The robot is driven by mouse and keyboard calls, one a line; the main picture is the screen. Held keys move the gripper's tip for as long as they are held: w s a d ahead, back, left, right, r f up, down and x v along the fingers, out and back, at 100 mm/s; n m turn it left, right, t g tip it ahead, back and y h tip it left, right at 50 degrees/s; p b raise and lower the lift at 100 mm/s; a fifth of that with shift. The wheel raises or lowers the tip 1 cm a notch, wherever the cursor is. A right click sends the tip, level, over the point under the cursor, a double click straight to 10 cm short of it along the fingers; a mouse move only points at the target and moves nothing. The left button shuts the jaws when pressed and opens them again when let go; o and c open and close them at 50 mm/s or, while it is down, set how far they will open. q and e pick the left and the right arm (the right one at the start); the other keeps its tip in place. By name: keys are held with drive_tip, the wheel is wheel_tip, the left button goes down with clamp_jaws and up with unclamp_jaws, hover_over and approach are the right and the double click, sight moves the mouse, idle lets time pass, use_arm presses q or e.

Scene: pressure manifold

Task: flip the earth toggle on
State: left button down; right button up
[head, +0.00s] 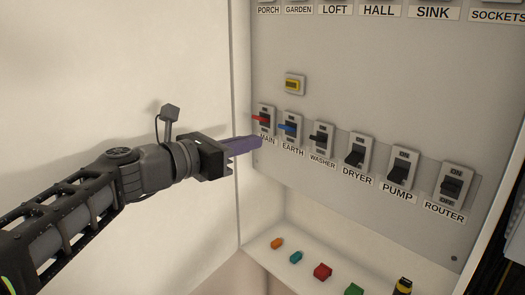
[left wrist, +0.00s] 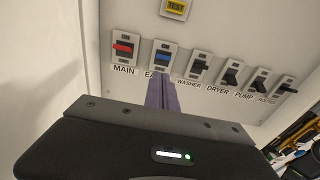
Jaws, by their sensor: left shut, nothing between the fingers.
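The earth toggle (head: 286,127) is a blue lever on a white switch plate, labelled EARTH, second from the left in the lower row. It also shows in the left wrist view (left wrist: 162,60), just above the fingertips. I cannot tell surely whether its lever is up or down. My left gripper (head: 257,142) has purple fingers, shut and empty, pointing at the panel below and left of the blue lever in the head view. In the left wrist view the fingers (left wrist: 162,92) cover part of the EARTH label. Contact is not clear. My right gripper is out of view.
The red main toggle (head: 262,118) is close on the left, the black washer toggle (head: 320,138) on the right. Dryer, pump and router switches follow. A yellow test button (head: 295,84) is above. Small coloured parts lie on the white ledge (head: 300,275) below.

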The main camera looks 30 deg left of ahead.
use_arm(q)
drive_tip(key=shift+s+a+r, duration=0.25)
drive_tip(key=shift+s+r, duration=0.55)
drive_tip(key=shift+s, duration=0.1)
